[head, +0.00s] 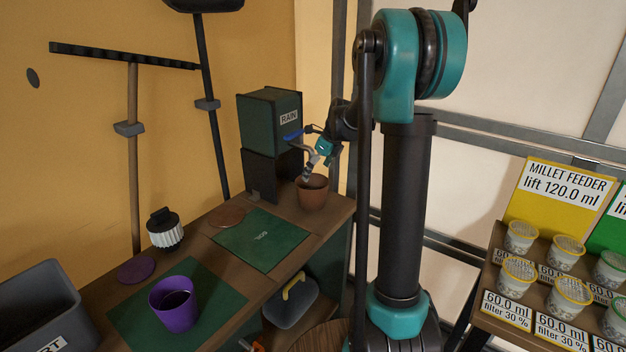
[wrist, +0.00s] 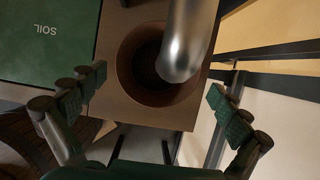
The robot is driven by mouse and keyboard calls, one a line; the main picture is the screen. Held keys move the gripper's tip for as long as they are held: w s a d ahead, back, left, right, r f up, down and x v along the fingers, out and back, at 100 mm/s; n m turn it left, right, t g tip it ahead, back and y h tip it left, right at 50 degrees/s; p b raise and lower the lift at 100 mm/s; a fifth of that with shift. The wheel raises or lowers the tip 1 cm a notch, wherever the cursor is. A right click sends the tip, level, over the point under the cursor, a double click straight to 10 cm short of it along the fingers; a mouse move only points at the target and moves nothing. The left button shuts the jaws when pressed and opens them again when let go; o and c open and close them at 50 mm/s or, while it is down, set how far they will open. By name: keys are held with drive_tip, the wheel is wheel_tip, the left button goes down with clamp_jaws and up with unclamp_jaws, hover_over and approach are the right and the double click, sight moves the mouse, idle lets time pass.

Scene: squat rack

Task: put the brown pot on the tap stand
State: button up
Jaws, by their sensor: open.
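The brown pot (head: 312,194) stands upright at the right end of the wooden bench, below the tap of the dark green RAIN tank (head: 268,125). In the wrist view the empty-looking pot (wrist: 128,62) sits on a brown wooden surface, with the metal tap spout (wrist: 190,40) over its opening. My gripper (head: 314,166) is just above the pot, near the tap. In the wrist view my gripper (wrist: 156,82) is open, its pads on either side of the pot's near rim and apart from it. The tap stand's top under the pot is mostly hidden.
A green SOIL mat (head: 258,240) lies left of the pot. A purple pot (head: 174,305) stands on another green mat at the front. A white ribbed object (head: 164,231) stands behind it. A rack of labelled cups (head: 555,270) is at the right.

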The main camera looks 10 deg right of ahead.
drive_tip(key=s+d+f+n+h, duration=0.1)
drive_tip(key=s+f+n, duration=0.2)
drive_tip(key=s+n, duration=0.6)
drive_tip(key=s+f+n+h, duration=0.1)
drive_tip(key=s+f+n, duration=0.2)
drive_tip(key=s+n, duration=0.6)
drive_tip(key=s+d+f+n+t+h, duration=0.1)
drive_tip(key=s+f+n, duration=0.3)
drive_tip(key=s+n, duration=0.5)
drive_tip(key=s, duration=0.6)
drive_tip(key=shift+s+d, duration=0.3)
drive_tip(key=shift+s, duration=0.05)
